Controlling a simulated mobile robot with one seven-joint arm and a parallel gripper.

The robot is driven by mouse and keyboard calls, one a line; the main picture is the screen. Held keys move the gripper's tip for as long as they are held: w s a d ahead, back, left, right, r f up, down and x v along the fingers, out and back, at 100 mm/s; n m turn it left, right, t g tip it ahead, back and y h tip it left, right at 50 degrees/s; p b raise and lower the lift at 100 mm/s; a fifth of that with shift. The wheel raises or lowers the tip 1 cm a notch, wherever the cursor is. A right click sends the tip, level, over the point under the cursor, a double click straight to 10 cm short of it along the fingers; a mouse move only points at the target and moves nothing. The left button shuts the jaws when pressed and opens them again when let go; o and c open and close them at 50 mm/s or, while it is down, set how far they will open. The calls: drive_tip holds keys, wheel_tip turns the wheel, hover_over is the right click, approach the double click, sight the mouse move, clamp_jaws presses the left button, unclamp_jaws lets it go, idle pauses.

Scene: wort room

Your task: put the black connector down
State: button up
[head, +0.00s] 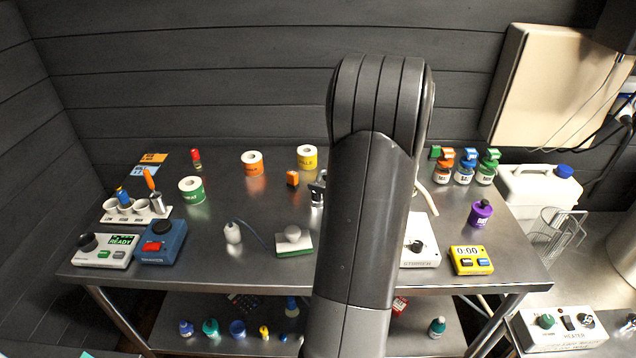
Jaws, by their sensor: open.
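I cannot make out the black connector in the head view. My own dark arm stands upright across the middle of the picture and hides the table behind it. My gripper is behind this arm, and its fingertips do not show. A small black and silver part (317,190) peeks out at the arm's left edge; I cannot tell what it belongs to.
Left on the table stand a READY box (103,251), a blue box (161,243), a white rack (135,213) and tape rolls. A stirrer (419,253), a yellow timer (470,261) and a purple bottle (480,214) stand right. Bare steel shows left of centre.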

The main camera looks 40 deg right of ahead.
drive_tip(key=v, duration=1)
drive_tip(key=w+a+r+m+g+h, duration=0.2)
drive_tip(key=w+a+r+h, duration=0.5)
drive_tip(key=a+r, duration=0.45)
drive_tip(key=s+a+g+y, duration=0.2)
drive_tip(key=s+a, duration=0.2)
drive_tip(key=a, duration=0.5)
drive_tip(key=s+a+n+g+y, duration=0.1)
drive_tip(key=s+a+g+y, duration=0.1)
drive_tip(key=s+a, duration=0.3)
drive_tip(key=s+a+n+g+y, duration=0.1)
drive_tip(key=s+a+y, duration=0.2)
drive_tip(key=a, duration=1)
drive_tip(key=shift+s+f+g, duration=0.35)
drive_tip(key=shift+s+g, duration=0.05)
drive_tip(key=shift+s, duration=0.85)
